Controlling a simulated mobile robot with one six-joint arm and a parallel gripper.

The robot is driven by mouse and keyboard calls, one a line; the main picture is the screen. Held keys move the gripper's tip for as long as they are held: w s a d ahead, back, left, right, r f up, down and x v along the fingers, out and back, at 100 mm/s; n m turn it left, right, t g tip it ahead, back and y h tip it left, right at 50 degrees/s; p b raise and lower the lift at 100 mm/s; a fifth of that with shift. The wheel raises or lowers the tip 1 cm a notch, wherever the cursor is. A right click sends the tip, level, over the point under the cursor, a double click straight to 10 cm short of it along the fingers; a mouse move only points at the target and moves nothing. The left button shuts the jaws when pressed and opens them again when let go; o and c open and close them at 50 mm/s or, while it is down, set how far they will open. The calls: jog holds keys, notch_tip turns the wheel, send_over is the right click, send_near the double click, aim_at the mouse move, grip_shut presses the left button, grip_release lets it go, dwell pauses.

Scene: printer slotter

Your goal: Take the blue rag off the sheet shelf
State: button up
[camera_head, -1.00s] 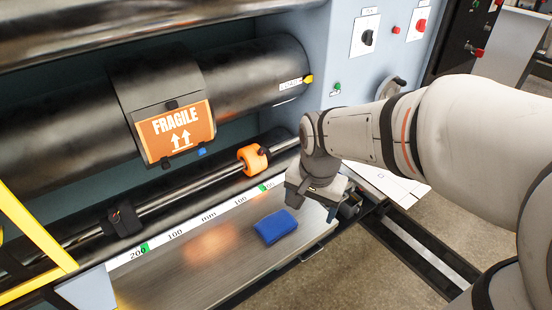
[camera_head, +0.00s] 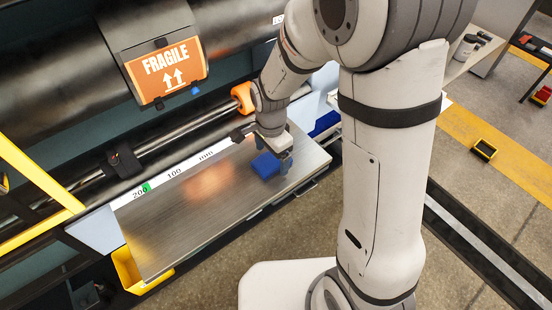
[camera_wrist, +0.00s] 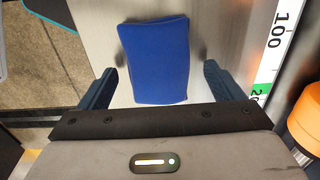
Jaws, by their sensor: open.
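The blue rag (camera_head: 265,166) lies on the metal sheet shelf (camera_head: 190,220), near its right end. In the wrist view the rag (camera_wrist: 154,62) is a folded blue block that sits between the two fingers, with a gap on each side. My gripper (camera_head: 272,172) points down over the rag and is open. The wrist view shows its fingers (camera_wrist: 158,85) spread wide, one on each side of the rag's near part. The arm hides part of the shelf's back edge in the head view.
An orange collar (camera_head: 242,97) on the shaft stands behind my wrist. A ruler strip (camera_head: 175,173) runs along the shelf's back edge. A yellow frame (camera_head: 35,180) is at the left, and a yellow bin (camera_head: 128,270) is under the shelf's left end. The shelf's left part is clear.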

jog(key=shift+f, duration=0.4)
jog(key=c, duration=1.1)
